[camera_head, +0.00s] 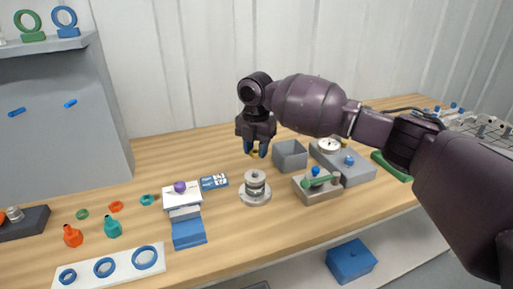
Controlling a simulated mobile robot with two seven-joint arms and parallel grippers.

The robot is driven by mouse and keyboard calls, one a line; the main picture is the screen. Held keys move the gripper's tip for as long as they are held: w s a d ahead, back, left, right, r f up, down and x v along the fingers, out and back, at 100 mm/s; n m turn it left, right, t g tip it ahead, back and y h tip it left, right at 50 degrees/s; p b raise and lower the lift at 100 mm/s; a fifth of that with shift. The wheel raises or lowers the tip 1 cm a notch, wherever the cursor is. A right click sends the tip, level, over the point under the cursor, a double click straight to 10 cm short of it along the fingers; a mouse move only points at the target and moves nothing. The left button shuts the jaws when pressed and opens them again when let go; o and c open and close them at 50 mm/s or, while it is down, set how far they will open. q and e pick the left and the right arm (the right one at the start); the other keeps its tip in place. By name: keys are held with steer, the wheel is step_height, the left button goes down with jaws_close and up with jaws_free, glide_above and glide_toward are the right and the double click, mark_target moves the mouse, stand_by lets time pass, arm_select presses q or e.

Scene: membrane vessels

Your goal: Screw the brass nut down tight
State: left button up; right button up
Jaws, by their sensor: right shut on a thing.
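My right gripper (256,152) is in the middle of the view, pointing down, above the far part of the bench. Its blue-tipped fingers are shut on a small brass-coloured thing, the brass nut (254,155), which is mostly hidden between them. A metal vessel (256,190) with a round flanged base and a short stack on top stands upright on the bench, nearer than the gripper. The gripper and nut appear above and behind the vessel, apart from it. My left gripper is not in view.
A grey open box (290,156) stands just right of the gripper. A grey block with a green-handled valve (318,186) and a gauge unit (343,163) are further right. A stepped white-and-blue stand (187,231) is left of the vessel. The wooden bench (235,250) is clear in front.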

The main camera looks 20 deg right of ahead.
steer(key=shift+a, duration=0.25)
steer(key=shift+d+f, duration=0.1)
steer(key=shift+f, duration=0.35)
steer(key=shift+f+b, duration=0.6)
steer(key=shift+f, duration=0.1)
steer(key=shift+f+b, duration=0.45)
steer(key=shift+f, duration=1.4)
steer(key=o, duration=1)
